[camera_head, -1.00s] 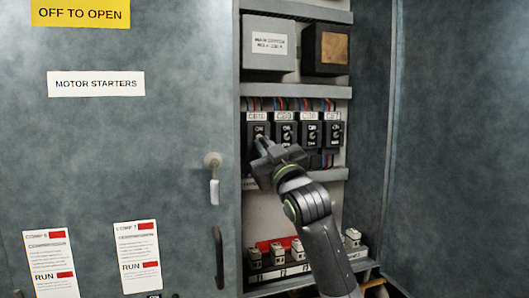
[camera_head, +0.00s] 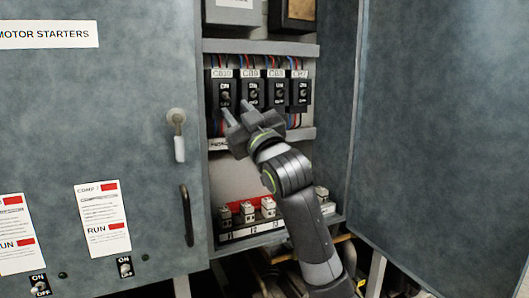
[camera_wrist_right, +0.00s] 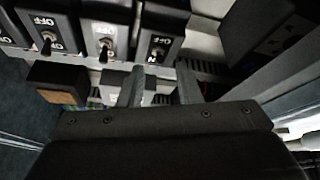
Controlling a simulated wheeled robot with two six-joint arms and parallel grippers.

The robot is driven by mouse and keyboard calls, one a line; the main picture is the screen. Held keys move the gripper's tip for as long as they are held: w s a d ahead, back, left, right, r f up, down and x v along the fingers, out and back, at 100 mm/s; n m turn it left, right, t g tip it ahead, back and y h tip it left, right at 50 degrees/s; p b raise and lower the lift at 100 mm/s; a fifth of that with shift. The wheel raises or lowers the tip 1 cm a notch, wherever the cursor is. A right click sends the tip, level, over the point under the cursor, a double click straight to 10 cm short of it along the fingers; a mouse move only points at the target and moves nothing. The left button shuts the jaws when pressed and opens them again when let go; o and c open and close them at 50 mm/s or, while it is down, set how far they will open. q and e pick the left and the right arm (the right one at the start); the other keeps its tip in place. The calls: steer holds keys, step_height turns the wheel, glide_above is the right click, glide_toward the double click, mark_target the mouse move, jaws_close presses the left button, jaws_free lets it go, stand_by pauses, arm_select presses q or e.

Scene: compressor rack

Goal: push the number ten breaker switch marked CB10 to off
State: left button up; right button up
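The CB10 breaker (camera_head: 221,88) is the leftmost black switch block in the row, with its label above it and ON at its top. Its lower part is partly covered by a finger, and I cannot tell which way its lever points. My right gripper (camera_head: 238,113) is open and empty, with its fingertips in front of the lower edges of CB10 and CB9 (camera_head: 249,90). I cannot tell whether they touch. In the right wrist view, the inverted rightmost toggle block (camera_wrist_right: 161,36) is just beyond the open fingers (camera_wrist_right: 160,82). My left gripper is not in view.
CB8 (camera_head: 276,91) and CB7 (camera_head: 300,92) stand close beside CB9. Cabinet doors flank the opening on both sides.

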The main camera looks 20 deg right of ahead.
steer(key=b+v, duration=0.4)
steer(key=v, duration=0.9)
steer(key=shift+s, duration=0.2)
